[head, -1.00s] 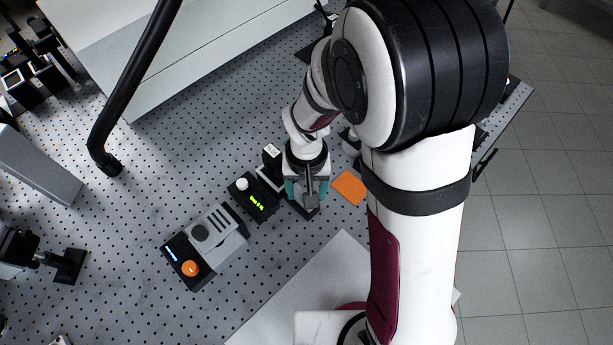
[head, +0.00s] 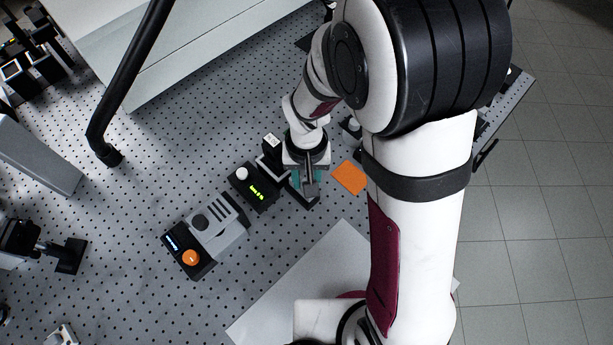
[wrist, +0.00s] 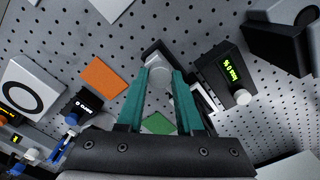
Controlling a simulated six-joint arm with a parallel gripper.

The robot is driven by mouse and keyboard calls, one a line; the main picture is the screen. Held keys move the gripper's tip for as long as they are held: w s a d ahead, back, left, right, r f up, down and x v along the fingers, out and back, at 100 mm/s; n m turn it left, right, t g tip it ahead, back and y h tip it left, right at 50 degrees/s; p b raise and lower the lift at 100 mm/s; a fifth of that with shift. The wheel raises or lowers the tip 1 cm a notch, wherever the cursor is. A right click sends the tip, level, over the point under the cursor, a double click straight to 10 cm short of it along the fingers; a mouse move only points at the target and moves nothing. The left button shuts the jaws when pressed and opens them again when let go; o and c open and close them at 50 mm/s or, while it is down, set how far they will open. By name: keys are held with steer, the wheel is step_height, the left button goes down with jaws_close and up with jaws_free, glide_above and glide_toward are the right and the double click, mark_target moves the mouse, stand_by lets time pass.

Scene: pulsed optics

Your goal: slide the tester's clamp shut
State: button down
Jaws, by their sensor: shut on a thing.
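My gripper (wrist: 160,82) has its teal fingers close together on a pale grey, rounded piece (wrist: 158,72), which looks like the clamp's handle. Below it is a dark base (wrist: 152,47), partly hidden by the fingers. A black box with a lit green display (wrist: 229,75) and a white knob (wrist: 243,97) stands beside this base. In the head view, my gripper (head: 308,184) is low over the base, just right of the display box (head: 256,188). The fingers and wrist hide the clamp there, so I cannot tell how far it is slid.
An orange pad (head: 349,177) lies right of my gripper. A grey device with an orange button (head: 190,257) stands to the left. A black curved arm (head: 125,85) hangs over the perforated table (head: 130,225). A pale flat sheet (head: 300,275) lies in front.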

stand_by(0.7)
steer(key=shift+w+a, duration=1)
steer(key=c, duration=0.5)
jaws_free()
steer(key=shift+c, duration=0.2)
steer(key=shift+r, duration=0.15)
step_height(320, 180, up, 16)
steer(key=shift+f, duration=0.2)
steer(key=shift+d, duration=0.1)
